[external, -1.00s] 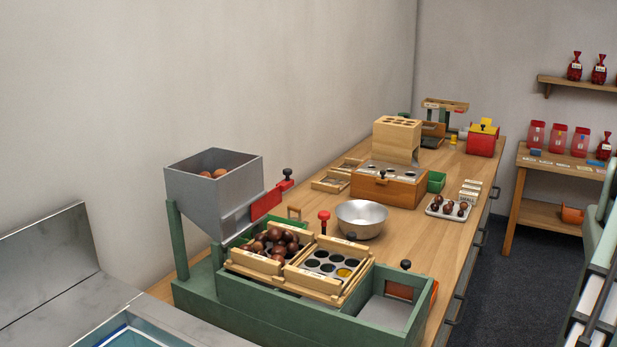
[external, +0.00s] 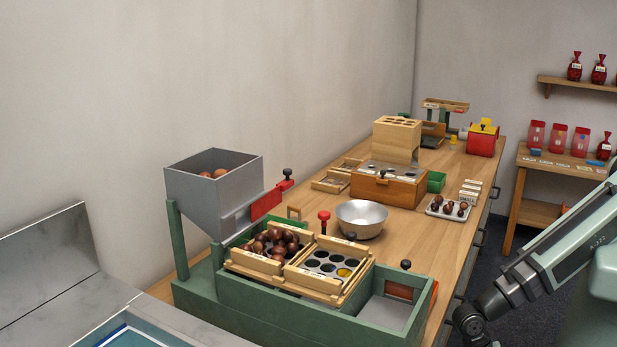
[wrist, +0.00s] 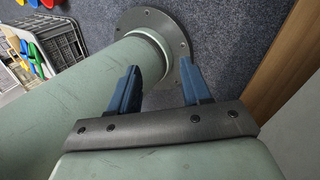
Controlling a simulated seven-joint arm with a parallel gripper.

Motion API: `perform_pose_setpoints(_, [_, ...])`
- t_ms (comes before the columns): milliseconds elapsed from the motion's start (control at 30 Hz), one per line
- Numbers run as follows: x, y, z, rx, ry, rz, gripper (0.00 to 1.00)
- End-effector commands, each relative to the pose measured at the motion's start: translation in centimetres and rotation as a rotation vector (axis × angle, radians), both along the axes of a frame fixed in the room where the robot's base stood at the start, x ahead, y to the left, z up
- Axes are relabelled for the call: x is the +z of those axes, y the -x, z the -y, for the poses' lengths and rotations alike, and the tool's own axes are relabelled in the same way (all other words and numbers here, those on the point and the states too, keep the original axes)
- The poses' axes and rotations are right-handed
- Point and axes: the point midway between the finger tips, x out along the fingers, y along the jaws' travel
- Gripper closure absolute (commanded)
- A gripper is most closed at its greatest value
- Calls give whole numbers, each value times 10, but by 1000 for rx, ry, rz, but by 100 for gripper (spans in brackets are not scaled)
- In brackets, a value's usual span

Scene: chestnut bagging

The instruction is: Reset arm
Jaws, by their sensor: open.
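My arm shows at the right edge of the external view, with a dark wrist joint low in the picture, right of the bench. The gripper's fingers are not visible there. In the wrist view my gripper (wrist: 158,88) has its two blue fingers well apart, with nothing between them. Beyond the fingers are my own green arm link, a round grey flange and dark carpet.
A crate (wrist: 45,45) stands on the carpet (wrist: 225,30).

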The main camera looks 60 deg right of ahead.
Motion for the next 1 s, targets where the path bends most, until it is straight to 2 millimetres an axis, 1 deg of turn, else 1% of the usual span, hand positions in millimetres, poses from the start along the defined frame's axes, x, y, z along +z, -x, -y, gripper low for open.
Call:
perform_pose_setpoints(33, [3,8,18,-65,34,-43,52])
perform_pose_setpoints(100, [6,17,36,-140,73,-98,52])
perform_pose_setpoints(300, [13,35,72,-254,131,-209,52])
perform_pose_setpoints(467, [13,43,95,-262,119,-262,52])
perform_pose_setpoints(567, [10,45,110,-222,79,-276,52])
perform_pose_setpoints(667, [4,45,124,-145,13,-276,52])
perform_pose_setpoints(1000, [-22,41,170,219,-238,-226,52])
